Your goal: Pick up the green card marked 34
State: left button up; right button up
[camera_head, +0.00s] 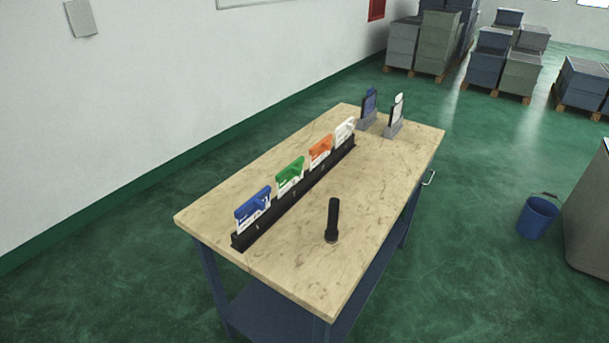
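The green card (290,174) stands upright in a long black rack (297,194) on the wooden-topped table. It is between a blue card (253,208) on its near left and an orange card (320,150) on its far right. A white card (345,130) stands at the rack's far end. The green card's lower edge is hidden in the rack. Its marking is too small to read. Neither of my grippers is in view.
Two grey holders with devices (368,107) (396,116) stand at the far end. A blue bucket (538,217) is on the floor at right. A white wall runs along the left.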

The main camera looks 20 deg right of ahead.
aim_at(287, 179)
jog(key=l, duration=1.8)
jog(key=i+u, duration=0.05)
